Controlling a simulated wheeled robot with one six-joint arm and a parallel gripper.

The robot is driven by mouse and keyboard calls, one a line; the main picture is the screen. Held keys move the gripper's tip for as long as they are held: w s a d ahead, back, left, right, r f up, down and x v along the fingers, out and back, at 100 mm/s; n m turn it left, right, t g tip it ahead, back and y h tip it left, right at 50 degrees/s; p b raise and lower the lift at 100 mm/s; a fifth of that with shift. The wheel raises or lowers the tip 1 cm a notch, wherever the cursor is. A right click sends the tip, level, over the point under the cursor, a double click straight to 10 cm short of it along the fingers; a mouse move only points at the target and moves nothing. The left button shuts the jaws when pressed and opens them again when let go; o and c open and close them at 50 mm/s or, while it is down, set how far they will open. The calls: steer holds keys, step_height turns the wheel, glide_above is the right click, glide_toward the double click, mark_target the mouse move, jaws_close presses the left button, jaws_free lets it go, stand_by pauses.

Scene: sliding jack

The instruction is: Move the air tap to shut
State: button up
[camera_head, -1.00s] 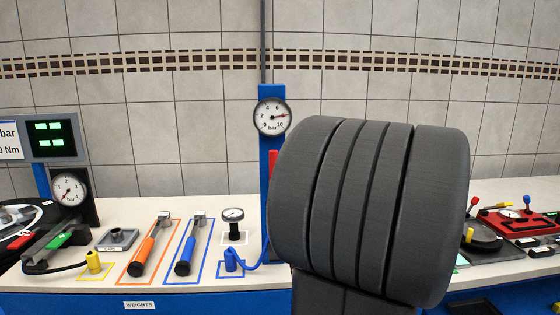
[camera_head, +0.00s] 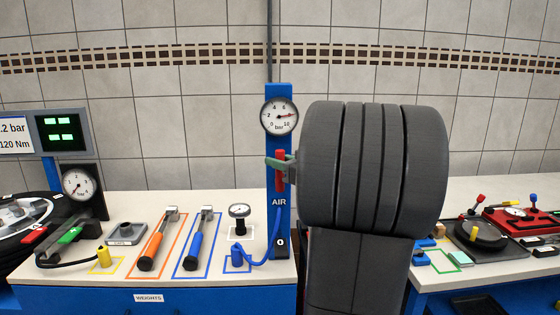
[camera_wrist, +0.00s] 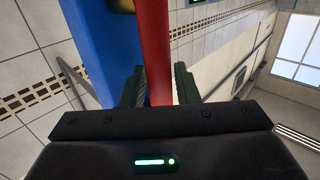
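The air tap's red lever (camera_head: 281,184) stands upright on the blue AIR post (camera_head: 279,222), below the round bar gauge (camera_head: 280,116). My gripper (camera_head: 281,165) is at the lever, its greenish fingers at the lever's upper part. In the wrist view the red lever (camera_wrist: 157,45) runs between the two fingers (camera_wrist: 160,87), with one finger on each side and very little gap. I cannot tell whether the fingers press on it. My dark arm hides what lies right of the post.
A blue hose (camera_head: 266,260) runs from the post's foot. A red device (camera_head: 520,218) stands at the right. The tiled wall is behind.

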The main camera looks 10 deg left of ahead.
steer(key=shift+c, duration=0.5)
jaws_close()
steer(key=shift+a+b, duration=0.1)
steer(key=shift+b, duration=0.25)
steer(key=s+a+f+n+h+b, duration=0.2)
steer(key=a+f+n+h+b, duration=0.2)
steer(key=n+h, duration=0.5)
steer(key=shift+a+f+h+b, duration=0.3)
steer(key=shift+a+f+h, duration=1.2)
steer(key=shift+h, duration=0.7)
steer(key=shift+d+f, duration=0.2)
steer(key=shift+f, duration=0.05)
